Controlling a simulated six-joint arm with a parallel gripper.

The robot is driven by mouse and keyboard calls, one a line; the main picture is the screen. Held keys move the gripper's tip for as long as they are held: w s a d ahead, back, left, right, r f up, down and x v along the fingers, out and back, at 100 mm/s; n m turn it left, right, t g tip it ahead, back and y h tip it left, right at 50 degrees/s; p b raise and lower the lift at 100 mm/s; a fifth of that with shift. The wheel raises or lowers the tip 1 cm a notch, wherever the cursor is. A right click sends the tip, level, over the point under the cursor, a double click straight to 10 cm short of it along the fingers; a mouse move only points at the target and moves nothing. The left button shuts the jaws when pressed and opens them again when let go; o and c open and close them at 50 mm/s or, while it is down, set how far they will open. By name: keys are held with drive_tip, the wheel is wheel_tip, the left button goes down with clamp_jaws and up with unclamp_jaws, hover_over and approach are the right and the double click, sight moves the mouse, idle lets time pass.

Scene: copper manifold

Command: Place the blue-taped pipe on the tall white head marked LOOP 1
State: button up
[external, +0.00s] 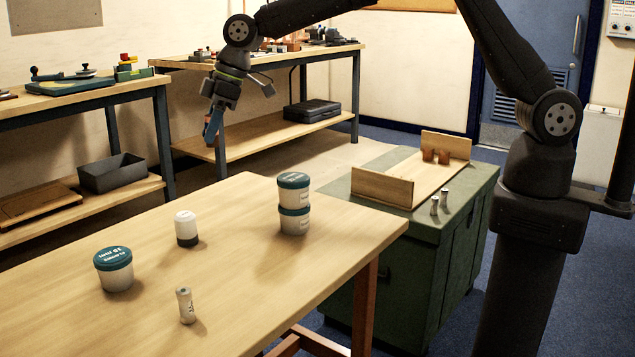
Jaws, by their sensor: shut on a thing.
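My gripper (214,112) is high above the far left side of the front table, pointing down. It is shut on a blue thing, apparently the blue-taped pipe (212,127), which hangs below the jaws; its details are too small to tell. A white cylinder with a dark base (186,229) stands upright on the table. A smaller, slim white cylinder (186,305) stands nearer the front. I cannot read a LOOP 1 mark on either, so I cannot tell which is the head. The gripper and pipe are clear of both.
A teal-lidded tub (114,270) stands at left on the wooden table (235,318), and two stacked tubs (294,205) stand at right. A green cabinet (440,237) holds a wooden tray (384,186) with copper pieces (436,157) and two small metal cylinders (439,202). The table's middle is clear.

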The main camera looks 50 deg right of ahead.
drive_tip(key=a+f, duration=0.2)
drive_tip(key=a, duration=0.1)
drive_tip(key=s+a+f, duration=0.1)
drive_tip(key=a+f, duration=0.1)
drive_tip(key=a, duration=0.2)
drive_tip(key=s+a+f, duration=0.1)
drive_tip(key=a+f, duration=0.1)
drive_tip(key=a, duration=0.1)
drive_tip(key=shift+a+f, duration=0.35)
drive_tip(key=shift+f, duration=0.05)
drive_tip(key=shift+a+f, duration=0.1)
drive_tip(key=shift+f, duration=1.95)
drive_tip(key=shift+f, duration=0.15)
drive_tip(key=o, duration=1)
